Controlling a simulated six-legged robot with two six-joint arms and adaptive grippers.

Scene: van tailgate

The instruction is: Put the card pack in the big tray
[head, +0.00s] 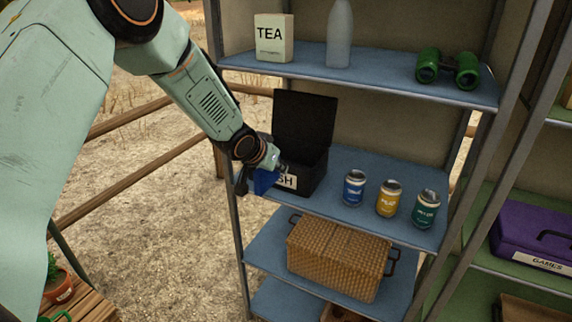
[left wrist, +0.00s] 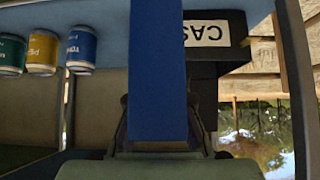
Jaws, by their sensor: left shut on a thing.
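My left gripper (head: 262,170) is shut on a blue box-shaped thing (head: 264,182), which seems to be the card pack. It is in front of the open black cash box on the middle shelf, at the box's left. In the left wrist view the blue card pack (left wrist: 158,70) runs up from between the fingers of my left gripper (left wrist: 160,135) and covers part of the cash box label. I cannot tell for sure which thing is the big tray; a brown edge (head: 345,314) shows low under the wicker basket. My right gripper is not in view.
The cash box (head: 309,176) has its lid up. Three cans (head: 388,198) stand to its right. A wicker basket (head: 335,258) fills the shelf below. Above are a tea box (head: 273,38), a bottle (head: 340,35) and green binoculars (head: 448,69). Shelf posts (head: 232,240) stand close to my left arm.

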